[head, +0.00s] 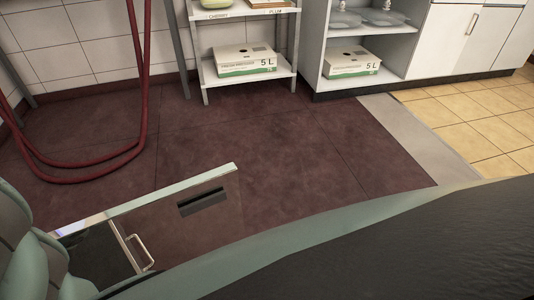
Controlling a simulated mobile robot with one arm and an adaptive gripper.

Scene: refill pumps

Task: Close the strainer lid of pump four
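I cannot pick out pump four or its strainer lid in the head view. My gripper is not in view. Dark and grey-green surfaces, which look like parts of my own body, fill the bottom and lower left and hide what lies behind them.
A red hose (73,180) hangs in a loop at the left by the tiled wall. A white shelf rack (247,80) holds a 5 L box (241,67). White cabinets (445,42) stand at the upper right, with another 5 L box (346,68). The dark red floor (300,145) between is clear.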

